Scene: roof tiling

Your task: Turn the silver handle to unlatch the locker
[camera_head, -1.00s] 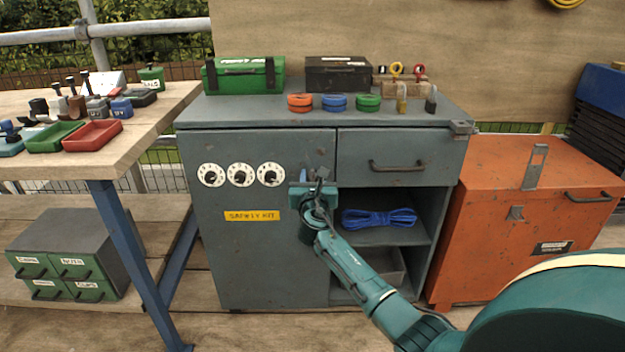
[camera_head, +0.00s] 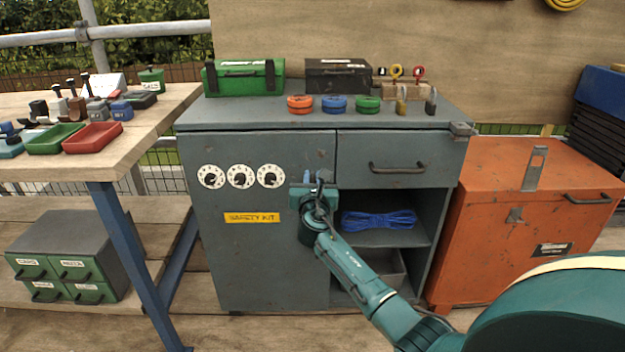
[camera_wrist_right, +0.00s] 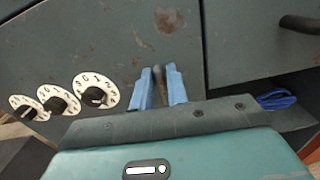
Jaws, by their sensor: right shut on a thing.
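The grey locker (camera_head: 255,260) stands in the middle, its left door closed, with a yellow SAFETY KIT label (camera_head: 251,217) and three white number dials (camera_head: 240,176). My right gripper (camera_head: 313,178) is at the door's upper right side, below a worn patch. In the right wrist view its two blue fingers (camera_wrist_right: 161,88) are shut on a narrow, dull metal handle (camera_wrist_right: 159,78) between them. Most of the handle is hidden by the fingers and hand. In the head view the gripper covers it. My left gripper is not in view.
Right of the door are a closed drawer (camera_head: 386,157) and an open shelf with blue rope (camera_head: 378,220). An orange chest (camera_head: 520,230) stands at right. A wooden workbench (camera_head: 130,145) with trays stands at left. Boxes, tape rolls and padlocks sit on the locker top.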

